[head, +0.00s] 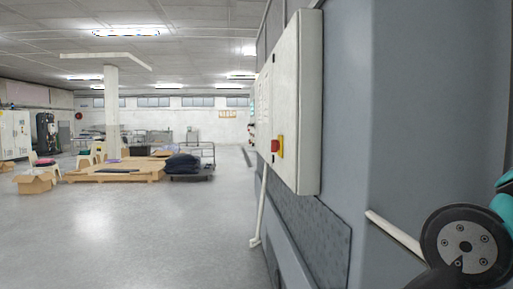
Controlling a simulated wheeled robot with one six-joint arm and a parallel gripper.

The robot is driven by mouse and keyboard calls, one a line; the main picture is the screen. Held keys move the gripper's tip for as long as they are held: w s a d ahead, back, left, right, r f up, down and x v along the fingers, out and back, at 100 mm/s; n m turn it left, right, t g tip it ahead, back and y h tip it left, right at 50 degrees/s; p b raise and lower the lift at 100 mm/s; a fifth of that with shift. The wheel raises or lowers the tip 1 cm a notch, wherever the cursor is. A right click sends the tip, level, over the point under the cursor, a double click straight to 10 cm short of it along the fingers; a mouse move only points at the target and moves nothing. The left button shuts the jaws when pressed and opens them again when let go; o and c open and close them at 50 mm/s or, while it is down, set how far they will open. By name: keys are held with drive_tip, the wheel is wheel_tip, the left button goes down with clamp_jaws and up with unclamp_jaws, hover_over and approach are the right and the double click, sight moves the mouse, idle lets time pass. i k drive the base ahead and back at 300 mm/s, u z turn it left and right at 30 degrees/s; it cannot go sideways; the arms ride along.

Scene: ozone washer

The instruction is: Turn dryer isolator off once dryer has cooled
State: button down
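A pale electrical cabinet (308,100) is fixed to the grey machine wall on the right of the head view, seen at a steep angle. A red isolator switch on a yellow plate (277,146) sits low on its front face. The switch's exact setting cannot be made out at this angle. Part of my arm shows at the lower right edge, apart from the cabinet. My gripper is not in view. No cooling display can be read.
Grey panels (410,120) fill the right side close by. A white pipe (259,215) runs down below the cabinet. The floor (150,235) at left is clear. Farther back are wooden pallets (115,172), a cardboard box (34,183), a dark-loaded trolley (188,166) and a pillar (112,110).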

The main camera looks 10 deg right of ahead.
sight(275, 145)
drive_tip(key=u, duration=0.05)
drive_tip(key=i, duration=0.25)
drive_tip(key=u, duration=0.7)
drive_tip(key=i, duration=2.1)
drive_tip(key=u, duration=0.4)
drive_tip(key=i, duration=2.55)
drive_tip(key=z, duration=1.35)
drive_tip(key=i, duration=1.65)
drive_tip(key=z, duration=1.75)
drive_tip(key=k, duration=0.05)
drive_tip(key=z, duration=0.35)
